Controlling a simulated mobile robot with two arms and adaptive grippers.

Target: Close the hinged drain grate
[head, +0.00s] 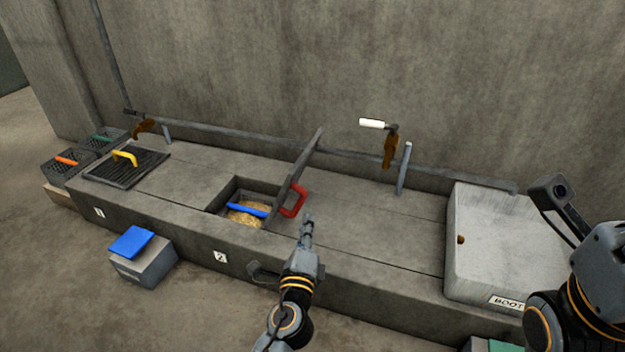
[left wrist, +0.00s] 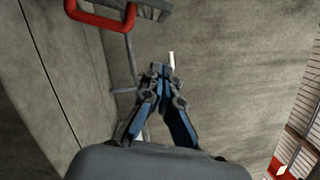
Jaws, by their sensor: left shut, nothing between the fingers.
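The hinged drain grate (head: 296,172) stands raised and steeply tilted over the square pit (head: 225,190) marked 2. Its red handle (head: 294,201) faces right, on the side toward my left gripper. The red handle (left wrist: 100,22) also shows at the top left in the left wrist view, with part of the dark grate edge (left wrist: 152,10). My left gripper (head: 307,220) is shut and empty, just right of and in front of the handle, apart from it. Its closed fingertips (left wrist: 159,72) show in the left wrist view. My right arm is at the right edge; its fingertips are not clearly visible.
In the pit lie a blue bar (head: 248,209) and tan grain (head: 240,218). A flat grate with a yellow handle (head: 125,158) lies at the left. A white-grey box (head: 500,240) stands right. Posts and a pipe (head: 250,144) run behind. A blue-lidded box (head: 140,256) sits on the floor.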

